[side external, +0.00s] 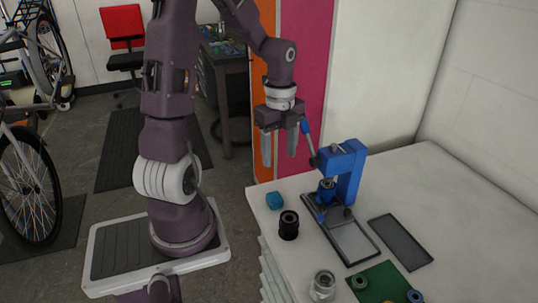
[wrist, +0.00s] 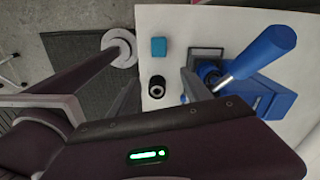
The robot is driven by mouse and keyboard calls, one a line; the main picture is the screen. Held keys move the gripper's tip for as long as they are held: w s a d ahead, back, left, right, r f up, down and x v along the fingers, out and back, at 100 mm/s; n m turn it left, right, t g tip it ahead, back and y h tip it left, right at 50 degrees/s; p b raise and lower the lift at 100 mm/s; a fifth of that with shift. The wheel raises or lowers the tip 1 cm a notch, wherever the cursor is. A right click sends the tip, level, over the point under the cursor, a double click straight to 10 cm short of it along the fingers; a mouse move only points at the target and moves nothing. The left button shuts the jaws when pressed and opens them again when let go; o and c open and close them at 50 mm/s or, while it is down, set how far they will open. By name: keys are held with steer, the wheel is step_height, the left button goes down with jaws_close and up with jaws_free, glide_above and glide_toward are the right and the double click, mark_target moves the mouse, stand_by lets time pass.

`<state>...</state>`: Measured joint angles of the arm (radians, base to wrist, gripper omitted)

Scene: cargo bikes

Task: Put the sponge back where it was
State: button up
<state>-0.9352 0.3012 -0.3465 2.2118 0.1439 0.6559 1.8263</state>
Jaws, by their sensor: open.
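A small blue block (side external: 275,201), which looks like the sponge, lies on the white worktop (side external: 440,185) near its left corner. It also shows in the wrist view (wrist: 158,47), at the upper middle. My gripper (side external: 280,152) hangs above the worktop's back left edge with its fingers pointing down. It is open, with nothing between its fingers, and apart from the block. In the wrist view my gripper (wrist: 160,88) has its fingers on either side of the view of a black cylinder. No mark shows where the sponge was before.
The black cylinder (side external: 288,226) stands near the block. A blue lever press (side external: 346,172) with a raised handle stands right of my gripper. A grey flat tray (side external: 400,243), a green mat (side external: 385,280) and a silver fitting (side external: 322,286) lie nearer. The worktop's right side is clear.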

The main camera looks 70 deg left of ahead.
steer(key=s+d+r+n+t, duration=0.2)
steer(key=s+d+r+n, duration=0.3)
steer(key=d+r+n, duration=0.2)
steer(key=s+d+r+n+t, duration=0.3)
steer(key=s+d+r+n, duration=0.2)
steer(key=d+n, duration=0.3)
steer(key=d+r, duration=0.1)
steer(key=d, duration=0.1)
steer(key=shift+s+d+r+t, duration=0.3)
steer(key=shift+d+r, duration=0.05)
steer(key=shift+r, duration=0.05)
